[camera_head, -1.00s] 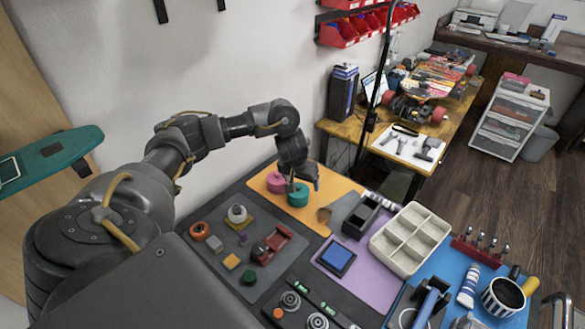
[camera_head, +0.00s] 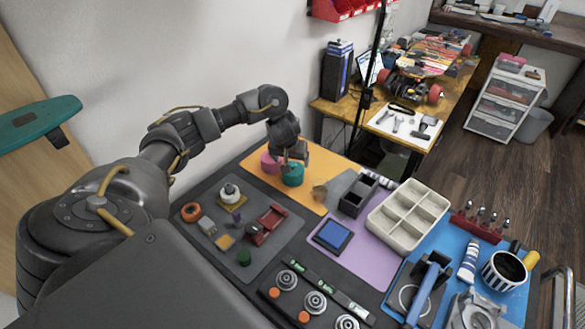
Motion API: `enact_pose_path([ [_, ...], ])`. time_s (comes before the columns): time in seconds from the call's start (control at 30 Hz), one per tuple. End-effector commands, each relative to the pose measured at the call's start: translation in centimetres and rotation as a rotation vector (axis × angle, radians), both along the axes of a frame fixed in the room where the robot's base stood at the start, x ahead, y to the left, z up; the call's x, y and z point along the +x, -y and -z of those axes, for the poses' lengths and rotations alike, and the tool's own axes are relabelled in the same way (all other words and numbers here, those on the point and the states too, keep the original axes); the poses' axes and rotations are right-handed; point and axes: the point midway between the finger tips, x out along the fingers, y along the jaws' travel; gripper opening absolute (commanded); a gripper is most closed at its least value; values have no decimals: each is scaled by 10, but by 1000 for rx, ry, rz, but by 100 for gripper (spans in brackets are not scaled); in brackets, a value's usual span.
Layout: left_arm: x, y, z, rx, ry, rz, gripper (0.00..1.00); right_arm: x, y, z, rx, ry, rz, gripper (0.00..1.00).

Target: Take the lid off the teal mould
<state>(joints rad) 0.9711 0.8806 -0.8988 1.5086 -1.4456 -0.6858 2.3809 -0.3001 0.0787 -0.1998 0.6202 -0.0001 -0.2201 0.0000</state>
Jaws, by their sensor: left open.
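The teal mould (camera_head: 292,177) is a short round pot on the orange mat (camera_head: 318,162). A pink mould (camera_head: 269,163) stands close to its left. My left gripper (camera_head: 293,162) is open, pointing down right over the teal mould, and hides most of its top. I cannot tell whether the fingers touch the lid, or make out the lid's edge. My right gripper is not in view.
A grey mat (camera_head: 240,215) with small parts and a red vise-like tool (camera_head: 268,225) lies in front. To the right are a dark open box (camera_head: 358,197), a cream compartment tray (camera_head: 408,216) and a blue pad (camera_head: 333,236). Some orange mat behind the moulds is clear.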

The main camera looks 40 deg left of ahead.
Motion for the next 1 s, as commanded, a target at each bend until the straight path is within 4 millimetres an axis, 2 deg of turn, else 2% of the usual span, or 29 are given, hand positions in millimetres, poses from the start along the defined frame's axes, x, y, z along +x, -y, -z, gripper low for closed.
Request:
enact_pose_path([
  [0.03,1,1,12,-1,-4,0,83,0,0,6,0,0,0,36],
  [0.23,10,-2,37,-1,-3,-2,83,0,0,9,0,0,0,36],
  [0.57,13,-3,44,-1,-1,0,83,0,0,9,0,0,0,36],
  [0.83,13,-3,44,-1,-1,0,51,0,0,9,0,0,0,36],
  [1.0,13,-3,44,-1,-1,0,50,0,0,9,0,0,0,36],
])
